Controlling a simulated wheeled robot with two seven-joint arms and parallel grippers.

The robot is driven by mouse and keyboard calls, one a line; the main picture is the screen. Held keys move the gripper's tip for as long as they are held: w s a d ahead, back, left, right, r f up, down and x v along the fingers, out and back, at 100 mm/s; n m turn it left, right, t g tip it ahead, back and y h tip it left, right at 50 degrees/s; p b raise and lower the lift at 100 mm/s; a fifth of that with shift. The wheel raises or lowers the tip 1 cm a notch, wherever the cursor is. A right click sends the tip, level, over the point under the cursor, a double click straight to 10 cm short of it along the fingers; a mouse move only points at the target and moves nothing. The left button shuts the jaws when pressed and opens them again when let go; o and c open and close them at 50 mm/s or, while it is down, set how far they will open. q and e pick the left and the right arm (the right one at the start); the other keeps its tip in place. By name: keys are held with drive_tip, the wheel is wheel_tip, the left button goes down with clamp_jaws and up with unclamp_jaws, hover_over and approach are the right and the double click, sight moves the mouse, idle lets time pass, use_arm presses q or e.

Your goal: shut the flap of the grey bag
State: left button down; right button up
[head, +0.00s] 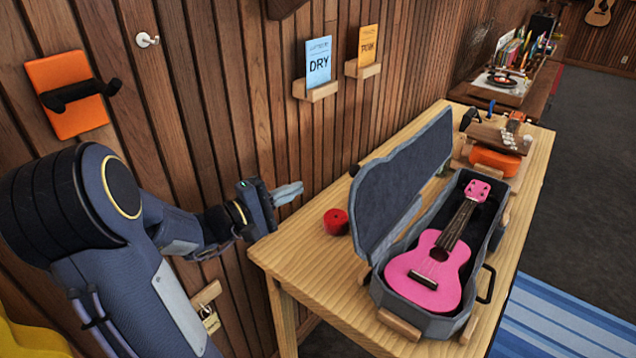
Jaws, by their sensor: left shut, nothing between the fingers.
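The grey bag looks like a hard ukulele case (412,316) lying on the wooden table. Its flap, a hinged lid (400,185), stands open on the left side, leaning back toward the wall with its dark lining showing. A pink ukulele (430,272) lies inside the case, neck pointing to the back. A black handle sits on the case's right side. My left gripper (298,190) is shut and empty, over the table's left end near the wall, to the left of the lid and apart from it. My right gripper is not in view.
A red round object (336,221) stands on the table (310,262) between my left gripper and the lid. Wooden blocks sit beside the case.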

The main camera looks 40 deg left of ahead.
use_arm(q)
drive_tip(key=w+d+r+p, duration=0.1)
drive_tip(key=w+d+p, duration=0.3)
drive_tip(key=w, duration=0.5)
drive_tip(key=shift+d+r, duration=0.25)
drive_tip(key=shift+d, duration=0.75)
